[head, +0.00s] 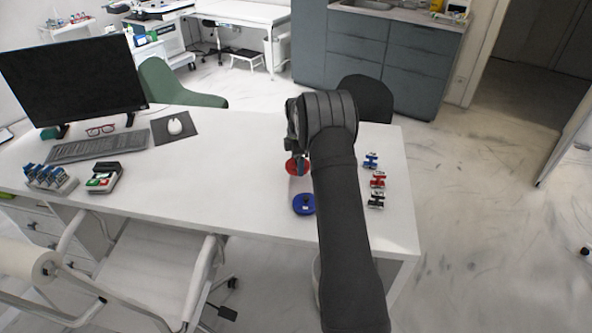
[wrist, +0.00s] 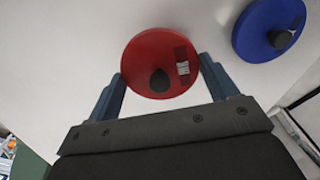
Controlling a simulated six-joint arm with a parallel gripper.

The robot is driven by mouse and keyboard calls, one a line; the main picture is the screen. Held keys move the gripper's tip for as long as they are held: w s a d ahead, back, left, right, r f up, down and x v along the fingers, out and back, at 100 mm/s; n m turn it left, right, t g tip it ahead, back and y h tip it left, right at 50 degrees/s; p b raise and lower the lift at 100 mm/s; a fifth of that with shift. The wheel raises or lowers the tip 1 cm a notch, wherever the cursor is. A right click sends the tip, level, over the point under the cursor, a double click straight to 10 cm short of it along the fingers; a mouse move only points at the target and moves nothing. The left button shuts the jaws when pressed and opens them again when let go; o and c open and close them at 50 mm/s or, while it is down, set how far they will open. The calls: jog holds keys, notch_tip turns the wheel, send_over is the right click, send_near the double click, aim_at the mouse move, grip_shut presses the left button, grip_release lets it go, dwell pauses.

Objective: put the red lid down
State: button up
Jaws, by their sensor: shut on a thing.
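The red lid (head: 296,167) is a round disc near the right part of the white desk. In the wrist view the red lid (wrist: 150,50) shows a black knob and a small pale label on a dark red patch. My gripper (wrist: 163,78) has one blue-grey finger on each side of the lid and is shut on it. In the head view my gripper (head: 298,158) is partly hidden by my dark arm. I cannot tell whether the lid touches the desk.
A blue lid (head: 304,205) with a black knob lies on the desk (head: 220,190), nearer the front edge; it also shows in the wrist view (wrist: 262,22). Small blue (head: 370,160), red (head: 378,179) and black (head: 376,199) items stand to the right. The desk's middle is clear.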

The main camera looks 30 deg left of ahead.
aim_at(296, 164)
jog(key=shift+a+f, duration=0.15)
jog(key=shift+a, duration=0.1)
jog(key=shift+f, duration=2)
jog(key=shift+f, duration=0.1)
jog(key=o, duration=0.9)
jog(key=shift+o, duration=0.2)
notch_tip(296, 164, up, 12)
jog(key=shift+r, duration=0.1)
